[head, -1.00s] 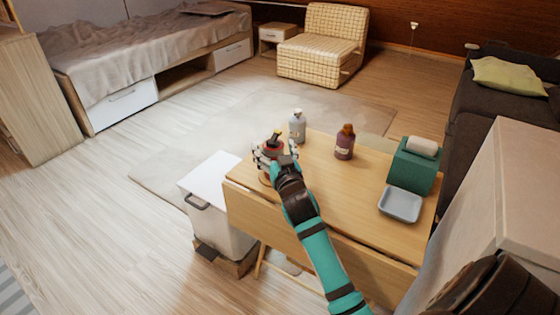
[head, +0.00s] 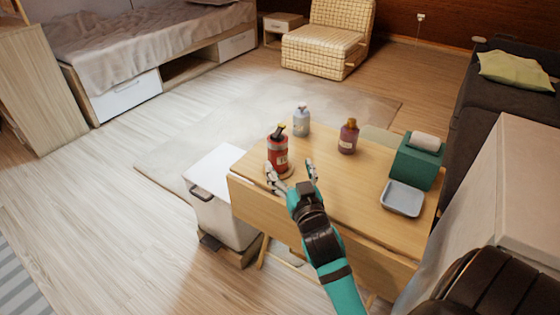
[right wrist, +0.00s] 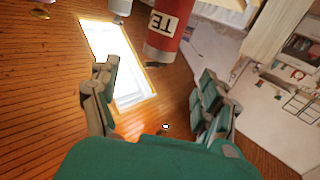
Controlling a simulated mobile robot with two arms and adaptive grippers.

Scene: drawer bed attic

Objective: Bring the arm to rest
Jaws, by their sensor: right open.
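My right gripper (head: 292,178) is open and empty over the near left part of the wooden table (head: 335,195). My left gripper does not show in either view.
A grey-white bottle (head: 301,121), a purple bottle (head: 348,137), a green tissue box (head: 416,163) and a grey tray (head: 402,199) stand on the table. A white bin (head: 222,199) stands at its left. The table's middle is clear.

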